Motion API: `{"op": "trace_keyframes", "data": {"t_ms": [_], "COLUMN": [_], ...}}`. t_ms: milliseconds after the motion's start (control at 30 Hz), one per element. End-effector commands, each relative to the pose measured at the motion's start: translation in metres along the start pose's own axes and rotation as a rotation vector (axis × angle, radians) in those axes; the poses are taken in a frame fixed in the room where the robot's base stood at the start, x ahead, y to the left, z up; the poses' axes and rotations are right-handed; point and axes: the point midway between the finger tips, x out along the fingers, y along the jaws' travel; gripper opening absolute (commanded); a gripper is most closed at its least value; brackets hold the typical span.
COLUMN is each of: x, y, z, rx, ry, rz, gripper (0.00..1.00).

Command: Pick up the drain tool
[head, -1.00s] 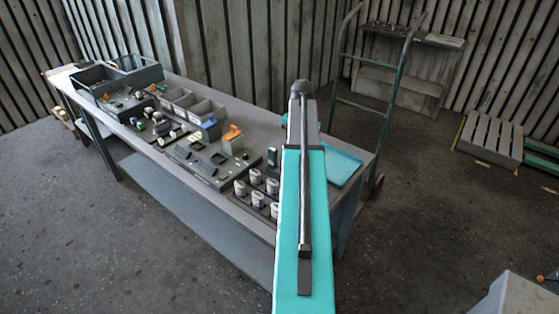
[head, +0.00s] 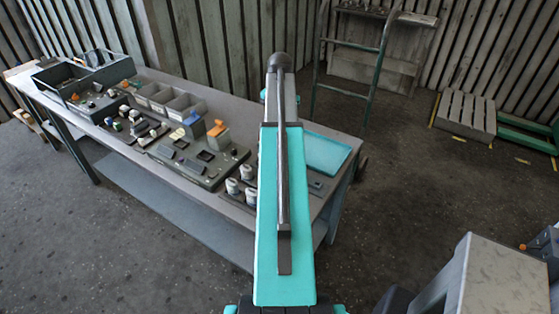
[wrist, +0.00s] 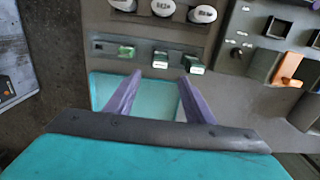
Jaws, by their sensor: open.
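I cannot tell for sure which thing is the drain tool; nothing is clearly marked as it. The fingers are over a teal tray (wrist: 105,87) on the table. The tray also shows in the head view (head: 326,153), to the right of my arm. A block with an orange part (wrist: 288,68) stands at the right of the wrist view and on the table in the head view (head: 217,130). My arm hides my gripper in the head view.
Labelled white-topped pots (wrist: 163,7) stand beyond the green pieces. The long table (head: 235,107) also bears grey bins (head: 171,102) and dark crates (head: 67,73). A grey bench (head: 497,283) is at right front.

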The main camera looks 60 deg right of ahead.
Motion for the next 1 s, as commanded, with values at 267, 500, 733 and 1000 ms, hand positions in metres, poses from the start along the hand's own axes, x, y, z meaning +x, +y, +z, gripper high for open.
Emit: {"op": "trace_keyframes", "data": {"t_ms": [267,500,733,1000], "x": [0.024,0.062,0.082,0.085], "y": [0.001,0.001,0.001,0.001], "z": [0.001,0.001,0.000,0.000], "rx": [0.000,0.001,0.001,0.001], "ry": [-0.002,-0.001,0.000,0.000], "rz": [0.001,0.001,0.000,0.000], "gripper": [0.48,0.48,0.48,0.48]}}
